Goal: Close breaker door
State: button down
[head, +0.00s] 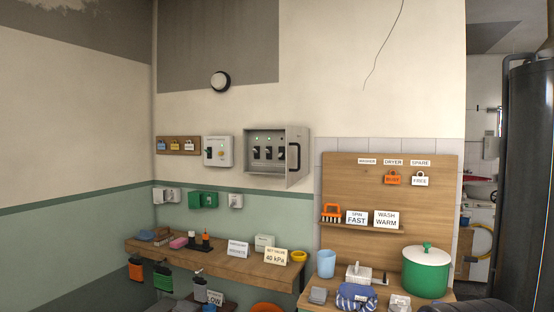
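The grey breaker box (262,133) is mounted on the cream wall, left of centre in the head view. Its door (303,155) stands open at the right side, swung outward and seen at a steep angle. A black curved handle (294,157) shows at the door. Inside the box are several dark switches (268,153) and small green lights. My gripper is not in view, and nothing is seen touching the door.
A smaller white control box (218,151) hangs left of the breaker box. Below is a wooden shelf (215,259) with cards and small items. A wooden pegboard (438,215) stands at right, behind a green pot (426,273). The wall above the breaker box is clear.

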aim_at(294, 136)
jog(key=k+l+u, duration=0.25)
jog(key=k+l, duration=0.2)
jog(key=i+u, duration=0.4)
jog(key=i, duration=1.1)
